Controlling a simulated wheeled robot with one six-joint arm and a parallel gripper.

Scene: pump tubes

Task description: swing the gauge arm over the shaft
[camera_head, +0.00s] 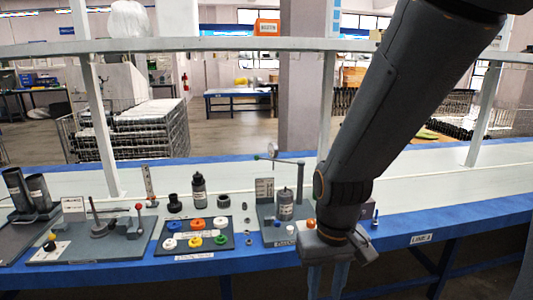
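The gauge arm (287,161) is a thin horizontal bar on a grey post (300,182). It carries a round dial gauge (273,149) and ends in a green knob (256,157) at the left. A grey labelled cylinder (285,206) with a thin upright stem, seemingly the shaft, stands on the same fixture base. The dial appears left of the stem in the picture; depth between them is unclear. My gripper (327,281) points down at the front edge of the bench, right of and nearer than the fixture. Its fingers look apart, with nothing seen between them; their tips are cut off.
An orange ball (311,223) is close beside my gripper. Left of the fixture are a tray of coloured rings (208,236), a black bottle (198,190) and a plate with a red-knobbed lever (139,208). The bench right of my arm (455,192) is mostly clear.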

